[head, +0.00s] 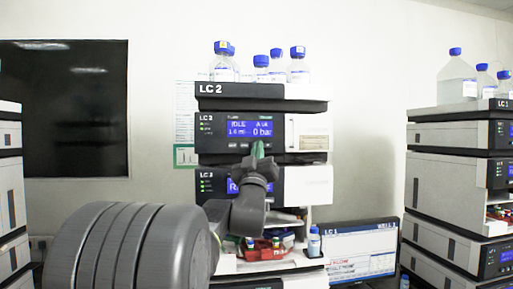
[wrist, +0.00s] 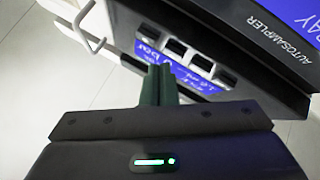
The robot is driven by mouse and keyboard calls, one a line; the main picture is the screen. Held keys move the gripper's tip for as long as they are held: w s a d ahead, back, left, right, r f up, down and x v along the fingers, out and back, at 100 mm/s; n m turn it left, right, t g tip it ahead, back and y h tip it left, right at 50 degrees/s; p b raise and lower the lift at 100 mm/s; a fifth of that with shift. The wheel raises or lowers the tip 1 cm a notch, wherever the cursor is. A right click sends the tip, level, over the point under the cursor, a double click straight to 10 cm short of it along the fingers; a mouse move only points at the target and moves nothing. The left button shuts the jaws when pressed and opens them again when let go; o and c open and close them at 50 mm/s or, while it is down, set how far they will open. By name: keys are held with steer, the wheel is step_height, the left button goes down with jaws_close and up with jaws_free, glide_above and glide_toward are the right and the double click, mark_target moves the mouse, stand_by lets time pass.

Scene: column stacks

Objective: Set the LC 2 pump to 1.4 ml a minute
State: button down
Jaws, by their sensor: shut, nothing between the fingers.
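The LC 2 stack stands in the middle of the head view, with its name on the top tray (head: 225,89). The pump module below it has a blue display (head: 250,129) that reads IDLE and 0 bar; the flow figure looks like 1.6 ml but is small. A row of keys sits under the display, partly hidden by my gripper. In the wrist view these keys (wrist: 201,62) show close to the fingertips. My gripper (head: 258,146) is shut and empty, its green fingers (wrist: 160,72) at the key row; I cannot tell whether they touch.
Blue-capped bottles (head: 297,68) stand on the LC 2 tray. The autosampler (wrist: 265,40) lies directly below the pump. A monitor (head: 360,250) marked LC 1 stands at lower right. Another stack, LC 1 (head: 450,136), is at right, and one more (head: 12,190) at the left edge.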

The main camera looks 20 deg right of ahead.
steer(key=shift+w, duration=0.25)
steer(key=shift+w+d, duration=0.15)
steer(key=shift+w, duration=0.25)
stand_by(0.6)
steer(key=shift+s+f+b, duration=0.1)
steer(key=shift+s+b, duration=0.05)
steer(key=shift+b, duration=0.2)
steer(key=shift+s+a+b, duration=0.2)
steer(key=shift+s+b, duration=0.4)
steer(key=shift+s, duration=0.1)
steer(key=s+b, duration=0.1)
steer(key=s, duration=0.1)
steer(key=s+a+b, duration=0.1)
steer(key=s+b, duration=0.1)
steer(key=shift+s, duration=0.4)
stand_by(0.3)
